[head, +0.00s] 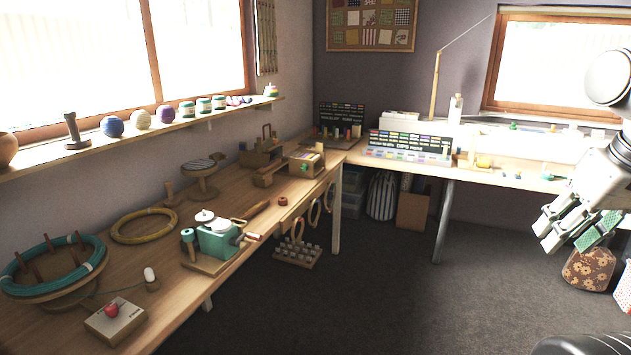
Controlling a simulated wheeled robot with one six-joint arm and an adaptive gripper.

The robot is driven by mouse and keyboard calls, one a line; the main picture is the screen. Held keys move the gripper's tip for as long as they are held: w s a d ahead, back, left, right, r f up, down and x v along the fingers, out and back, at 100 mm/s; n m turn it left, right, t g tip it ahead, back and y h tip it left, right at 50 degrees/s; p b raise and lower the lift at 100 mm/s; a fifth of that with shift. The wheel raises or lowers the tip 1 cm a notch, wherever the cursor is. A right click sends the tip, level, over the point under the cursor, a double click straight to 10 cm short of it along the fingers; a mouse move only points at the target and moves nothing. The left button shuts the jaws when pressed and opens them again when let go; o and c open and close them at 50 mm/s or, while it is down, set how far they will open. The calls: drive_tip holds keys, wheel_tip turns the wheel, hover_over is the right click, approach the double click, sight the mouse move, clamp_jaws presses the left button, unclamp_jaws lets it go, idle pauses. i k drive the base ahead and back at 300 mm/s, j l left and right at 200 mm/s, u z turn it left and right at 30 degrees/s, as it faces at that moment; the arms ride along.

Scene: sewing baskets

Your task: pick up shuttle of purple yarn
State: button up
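A small purple and pink item (235,100) lies on the window shelf, right of several small jars; it may be the shuttle of purple yarn, but it is too small to tell. A round purple yarn ball (166,114) also sits on this shelf, between a cream ball and the jars. My gripper (570,230) is at the right edge of the head view, in the air over the floor, far from the shelf. Its fingers with green pads look spread apart, and I see nothing between them.
A second table with thread racks (408,145) stands at the back. The carpet (400,300) in the middle is clear.

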sight(266, 168)
drive_tip(key=i+l+u, duration=0.15)
drive_tip(key=i+u, duration=0.25)
drive_tip(key=i+l+u, duration=0.4)
drive_tip(key=i+u, duration=0.1)
drive_tip(key=u, duration=0.25)
drive_tip(key=i+l+u, duration=0.1)
drive_tip(key=u, duration=0.2)
drive_tip(key=i+l+u, duration=0.2)
drive_tip(key=l+u, duration=0.15)
drive_tip(key=l, duration=0.3)
drive_tip(key=i+l+u, duration=0.2)
drive_tip(key=l, duration=0.15)
drive_tip(key=l+u, duration=0.15)
drive_tip(key=l, duration=0.15)
drive_tip(key=i+l, duration=0.1)
drive_tip(key=l, duration=0.45)
drive_tip(key=i+l, duration=0.15)
drive_tip(key=l, duration=0.4)
drive_tip(key=i+l+u, duration=0.1)
drive_tip(key=l, duration=0.45)
drive_tip(key=i+l, duration=0.1)
drive_tip(key=l, duration=0.5)
